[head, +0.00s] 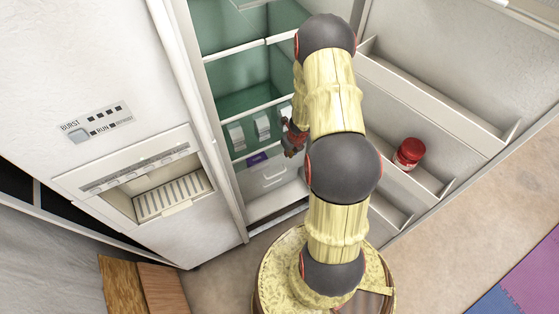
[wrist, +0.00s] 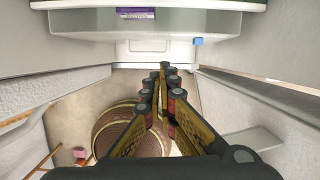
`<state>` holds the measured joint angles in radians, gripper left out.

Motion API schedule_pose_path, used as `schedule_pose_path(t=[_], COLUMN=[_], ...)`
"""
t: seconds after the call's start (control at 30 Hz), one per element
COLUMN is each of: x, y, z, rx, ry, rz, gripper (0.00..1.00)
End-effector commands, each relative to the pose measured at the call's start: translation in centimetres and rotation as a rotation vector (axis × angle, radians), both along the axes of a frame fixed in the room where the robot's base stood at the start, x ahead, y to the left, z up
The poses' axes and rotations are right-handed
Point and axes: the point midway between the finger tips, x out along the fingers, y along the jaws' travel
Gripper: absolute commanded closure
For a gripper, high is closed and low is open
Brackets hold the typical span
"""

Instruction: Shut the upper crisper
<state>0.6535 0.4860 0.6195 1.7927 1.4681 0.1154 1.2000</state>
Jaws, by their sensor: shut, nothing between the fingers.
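The open fridge compartment stands in the middle of the head view. A white drawer front with a purple label (wrist: 136,13) spans the top of the wrist view and looks like the upper crisper; how far it stands out is hard to tell. The label (head: 257,159) also shows in the head view. Below it is a white lower drawer with a handle (head: 273,176). My gripper (wrist: 163,72) is shut and empty, and appears below and in front of the labelled front in the wrist view. In the head view my gripper (head: 291,138) is partly hidden by my arm.
The open fridge door (head: 440,105) with its bins stands on the right, and a red-lidded jar (head: 409,153) sits in one bin. The dispenser door (head: 90,90) is on the left. Door walls flank my gripper closely.

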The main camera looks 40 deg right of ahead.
Motion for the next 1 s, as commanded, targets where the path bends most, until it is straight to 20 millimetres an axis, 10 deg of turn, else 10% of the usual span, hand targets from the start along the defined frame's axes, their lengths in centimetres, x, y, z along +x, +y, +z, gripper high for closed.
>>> schedule_pose_path(t=[0.3,0.63,1.0], x=[0.7,0.4,2.1], y=[9.4,8.9,8.5], z=[-1.4,-3.5,-10.5], rx=[0.014,0.008,0.008], ry=[0.002,0.013,0.013], rz=[-0.020,-0.062,-0.061], gripper=[1.00,1.00,1.00])
